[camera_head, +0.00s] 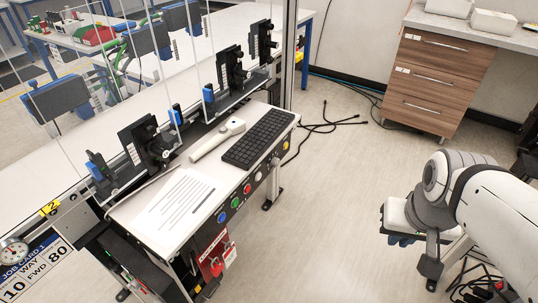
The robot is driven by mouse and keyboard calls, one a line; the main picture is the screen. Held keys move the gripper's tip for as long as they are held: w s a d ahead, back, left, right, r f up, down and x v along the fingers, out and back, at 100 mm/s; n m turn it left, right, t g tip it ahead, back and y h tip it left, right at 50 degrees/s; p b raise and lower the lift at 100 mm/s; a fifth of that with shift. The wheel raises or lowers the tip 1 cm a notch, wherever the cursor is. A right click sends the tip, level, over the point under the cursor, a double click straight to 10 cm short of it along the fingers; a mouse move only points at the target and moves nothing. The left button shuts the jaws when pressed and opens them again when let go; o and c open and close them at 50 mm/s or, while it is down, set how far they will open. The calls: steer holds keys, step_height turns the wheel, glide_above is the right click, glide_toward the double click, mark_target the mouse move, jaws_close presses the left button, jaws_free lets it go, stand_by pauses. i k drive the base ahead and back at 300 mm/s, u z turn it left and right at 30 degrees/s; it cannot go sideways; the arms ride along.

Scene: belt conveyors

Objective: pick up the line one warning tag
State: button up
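A red tag (210,262) with white markings hangs below the front edge of the control desk, near the bottom middle. A second red piece (229,252) hangs just right of it. Their print is too small to read, so I cannot tell which one names line one. My white and dark grey arm is at the far right, well apart from the tags, with open floor between. No fingertips can be made out on it, and I cannot tell whether my gripper is open or shut.
The control desk (148,232) carries a keyboard (258,139), a pale handset-like item (217,139) and a printed sheet (180,206). Colored buttons line its front. A conveyor (40,165) runs behind it. A wooden drawer cabinet (437,78) stands at the back right. Black cables (322,127) lie on the floor.

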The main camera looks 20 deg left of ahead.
mark_target(230, 254)
steer(key=z, duration=0.4)
steer(key=i, duration=1.25)
steer(key=u, duration=3.45)
steer(key=i, duration=0.6)
steer(key=z, duration=0.05)
steer(key=k, duration=0.55)
